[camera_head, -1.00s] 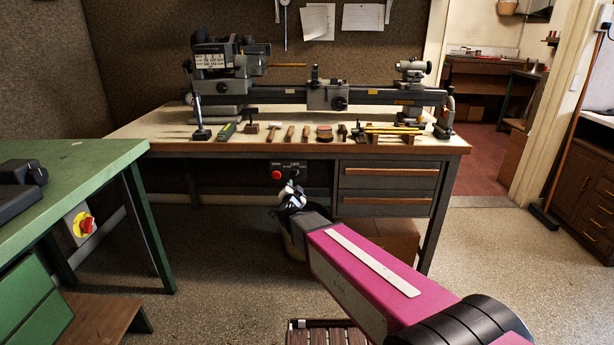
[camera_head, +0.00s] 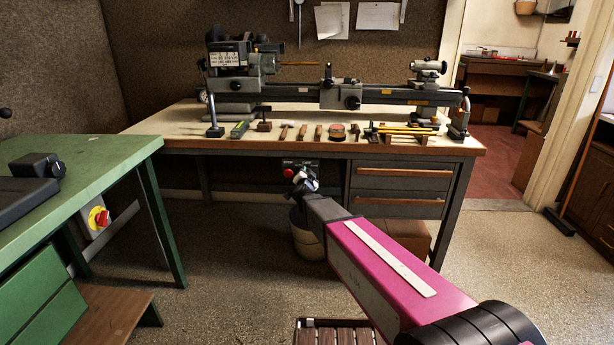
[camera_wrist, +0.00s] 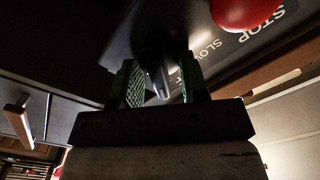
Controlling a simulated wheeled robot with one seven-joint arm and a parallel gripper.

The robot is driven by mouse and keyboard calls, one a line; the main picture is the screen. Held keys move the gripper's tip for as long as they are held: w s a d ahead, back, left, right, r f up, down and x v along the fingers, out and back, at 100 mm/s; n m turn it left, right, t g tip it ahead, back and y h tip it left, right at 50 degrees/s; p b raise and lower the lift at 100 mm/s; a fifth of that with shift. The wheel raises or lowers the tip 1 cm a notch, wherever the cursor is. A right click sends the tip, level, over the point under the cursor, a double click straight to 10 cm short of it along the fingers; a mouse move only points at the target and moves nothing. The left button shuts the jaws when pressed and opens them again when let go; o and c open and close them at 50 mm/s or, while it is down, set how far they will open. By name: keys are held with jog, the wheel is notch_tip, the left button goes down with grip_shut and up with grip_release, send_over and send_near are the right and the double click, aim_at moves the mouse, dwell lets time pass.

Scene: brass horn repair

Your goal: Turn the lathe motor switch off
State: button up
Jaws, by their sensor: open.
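The lathe (camera_head: 335,92) stands on the wooden-topped bench. Its dark switch panel (camera_head: 311,163) hangs under the bench's front edge, left of the drawers, with a red stop button (camera_head: 289,172). My gripper (camera_head: 304,180) is in front of the panel, just right of and below that button, and hides part of it. In the wrist view, my open gripper (camera_wrist: 158,85) has a dark switch knob or lever (camera_wrist: 157,62) between its green-padded fingers. I cannot tell whether they touch it. The red button (camera_wrist: 245,12) and the words STOP and SLOW show beside it on the panel (camera_wrist: 205,55).
Hand tools (camera_head: 310,131) line the bench front. Drawers (camera_head: 400,187) are right of the panel, and a bin (camera_head: 305,240) stands below. A green table (camera_head: 75,165) with a red-and-yellow switch (camera_head: 98,218) is at left.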

grip_shut()
jog(key=shift+n, duration=0.4)
jog(key=n, duration=0.3)
jog(key=shift+a+r+n, duration=0.1)
jog(key=shift+a+n, duration=0.05)
jog(key=shift+n, duration=1.85)
grip_release()
